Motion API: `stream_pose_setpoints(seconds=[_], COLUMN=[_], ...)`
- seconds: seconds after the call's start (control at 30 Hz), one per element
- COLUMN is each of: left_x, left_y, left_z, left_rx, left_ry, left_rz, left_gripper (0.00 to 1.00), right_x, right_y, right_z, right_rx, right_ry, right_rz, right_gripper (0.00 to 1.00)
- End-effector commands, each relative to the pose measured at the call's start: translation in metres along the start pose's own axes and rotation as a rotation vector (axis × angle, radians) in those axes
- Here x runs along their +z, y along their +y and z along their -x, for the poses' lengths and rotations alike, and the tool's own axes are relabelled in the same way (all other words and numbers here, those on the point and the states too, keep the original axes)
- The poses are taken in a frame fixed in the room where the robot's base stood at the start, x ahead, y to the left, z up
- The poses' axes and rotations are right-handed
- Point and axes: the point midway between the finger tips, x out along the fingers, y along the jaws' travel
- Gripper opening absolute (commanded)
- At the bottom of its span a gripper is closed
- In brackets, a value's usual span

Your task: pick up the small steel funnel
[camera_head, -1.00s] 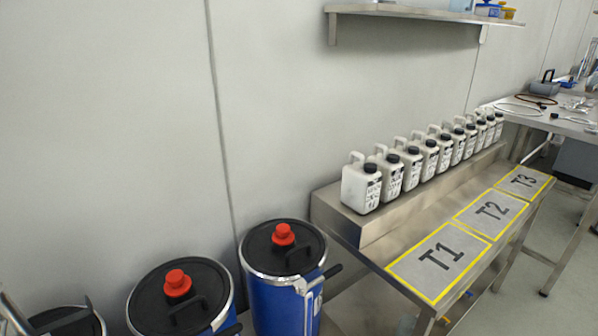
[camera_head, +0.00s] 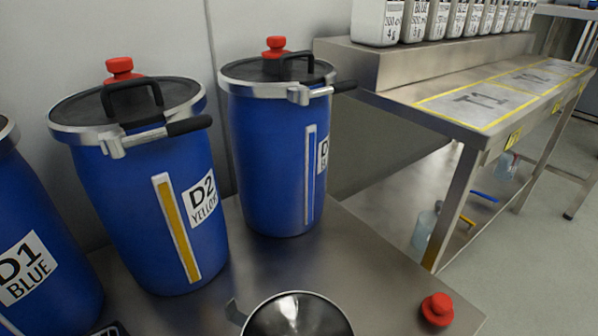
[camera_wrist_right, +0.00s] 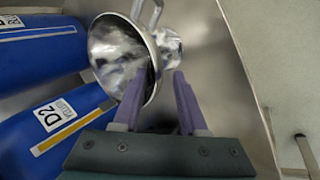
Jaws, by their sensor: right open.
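The small steel funnel (camera_head: 298,318) is at the bottom edge of the head view, in front of the blue drums, its lower part cut off. In the right wrist view the funnel (camera_wrist_right: 115,55) shows its wide, shiny mouth and a handle at the top. My right gripper (camera_wrist_right: 159,75) has its two purple fingers apart, with the funnel's rim close by the left fingertip. I cannot tell whether they touch. Nothing is clearly held. My left gripper is in neither current view.
Blue drums D2 (camera_head: 160,215) and D1 (camera_head: 30,255), and a third drum (camera_head: 270,165), stand behind the funnel. A red knob (camera_head: 437,308) is at the steel surface's right edge. A steel table (camera_head: 400,95) with white bottles stands to the right.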

Motion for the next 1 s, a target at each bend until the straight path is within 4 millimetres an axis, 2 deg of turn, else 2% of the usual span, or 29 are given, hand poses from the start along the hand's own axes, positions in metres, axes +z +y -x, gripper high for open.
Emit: stream_pose_setpoints(seconds=[0.03, 0.33, 0.6, 0.87, 1.0], left_x=[0.003, 0.008, 0.018, 0.017, 0.017], left_y=[0.000, 0.001, 0.003, 0.004, 0.004], left_z=[-0.011, -0.026, -0.059, -0.057, -0.057], left_rx=[-0.001, -0.001, 0.001, 0.006, 0.007], left_ry=[0.001, 0.002, 0.003, 0.003, 0.003], left_rz=[0.000, 0.000, 0.003, 0.009, 0.010], left_gripper=[0.50, 0.50, 0.50, 0.50, 0.50], right_x=[0.000, 0.000, 0.000, 0.000, 0.000], right_y=[-0.002, 0.000, 0.000, 0.003, 0.003], right_z=[-0.013, -0.036, -0.077, -0.077, -0.077], right_rx=[0.003, 0.000, 0.000, -0.002, -0.002], right_ry=[-0.001, 0.000, 0.000, 0.001, 0.001], right_rz=[-0.001, -0.002, -0.002, -0.002, -0.002], right_gripper=[0.42, 0.42, 0.42, 0.42, 0.26])
